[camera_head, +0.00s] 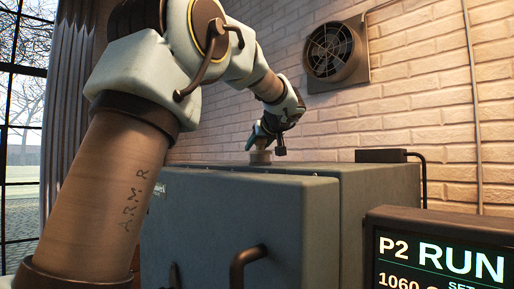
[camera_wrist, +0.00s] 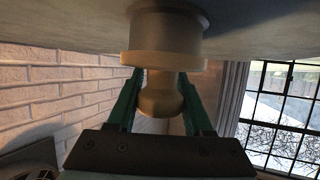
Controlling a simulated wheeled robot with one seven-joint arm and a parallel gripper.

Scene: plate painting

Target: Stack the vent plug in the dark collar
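The vent plug (camera_wrist: 160,101) is a tan-brown piece with a rounded knob, a narrow neck and a wide pale flange. The wrist view shows it upside down. My gripper (camera_wrist: 160,85) has its green fingers on both sides of the knob and neck, with no clear gap. The dark collar (camera_wrist: 165,14) is a grey ring at the cabinet top. The plug's flange lies against or very near the grey cylinder there, and I see no gap. Its lower end is hidden. In the head view my gripper (camera_head: 257,136) is tilted just above the small plug-and-collar stack (camera_head: 260,157).
The green-grey cabinet (camera_head: 230,215) bears the collar and has dark handles in front. A dark box with a cable (camera_head: 381,155) sits at the right. A brick wall with a round vent fan (camera_head: 333,50) stands behind. A display (camera_head: 440,255) is at front right.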

